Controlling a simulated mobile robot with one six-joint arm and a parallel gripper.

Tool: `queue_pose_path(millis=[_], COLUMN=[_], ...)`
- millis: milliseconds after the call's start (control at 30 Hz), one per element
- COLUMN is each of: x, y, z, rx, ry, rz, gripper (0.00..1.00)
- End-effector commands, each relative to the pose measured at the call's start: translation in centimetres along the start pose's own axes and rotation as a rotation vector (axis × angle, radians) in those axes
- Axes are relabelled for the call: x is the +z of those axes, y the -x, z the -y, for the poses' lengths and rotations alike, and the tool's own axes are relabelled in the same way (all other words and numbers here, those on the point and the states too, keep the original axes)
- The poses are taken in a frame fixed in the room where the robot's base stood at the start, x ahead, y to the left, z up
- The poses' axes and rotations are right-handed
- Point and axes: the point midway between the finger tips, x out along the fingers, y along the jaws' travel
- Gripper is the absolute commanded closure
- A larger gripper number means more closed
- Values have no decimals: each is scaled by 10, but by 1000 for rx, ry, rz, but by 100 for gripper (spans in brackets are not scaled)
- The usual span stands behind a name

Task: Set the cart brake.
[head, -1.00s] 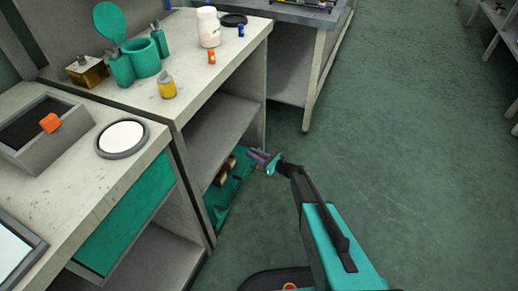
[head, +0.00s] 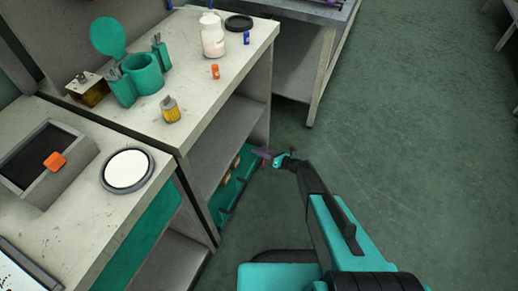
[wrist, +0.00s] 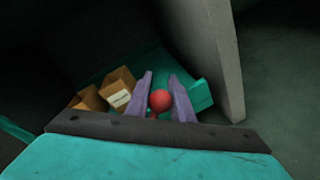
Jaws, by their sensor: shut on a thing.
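The teal cart (head: 228,201) stands low under the bench, partly hidden by the bench's shelf and end panel. In the wrist view the cart (wrist: 201,95) carries brown boxes (wrist: 119,91). A round red knob (wrist: 160,100) on a short stem stands at the cart's near side, probably the brake handle. My gripper (head: 262,153) reaches in low beside the bench's end panel. In the wrist view the purple fingers of my gripper (wrist: 161,92) stand on both sides of the red knob and are shut on it. The knob is hidden in the head view.
The bench's end panel (wrist: 208,55) stands close to the right of my fingers. The bench top (head: 195,110) holds a white bottle (head: 212,38), a yellow bottle (head: 171,109) and a teal cup (head: 145,75). Open green floor (head: 400,140) lies to the right.

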Motion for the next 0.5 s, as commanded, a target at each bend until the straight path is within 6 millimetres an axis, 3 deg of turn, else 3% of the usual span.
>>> queue_pose_path(millis=[400, 433, 500], x=[-2, -2, -2], y=[1, 1, 1], z=[0, 0, 0], rx=[0, 0, 0], ry=[-10, -10, -9], rz=[-2, -2, -2], gripper=[100, 77, 66])
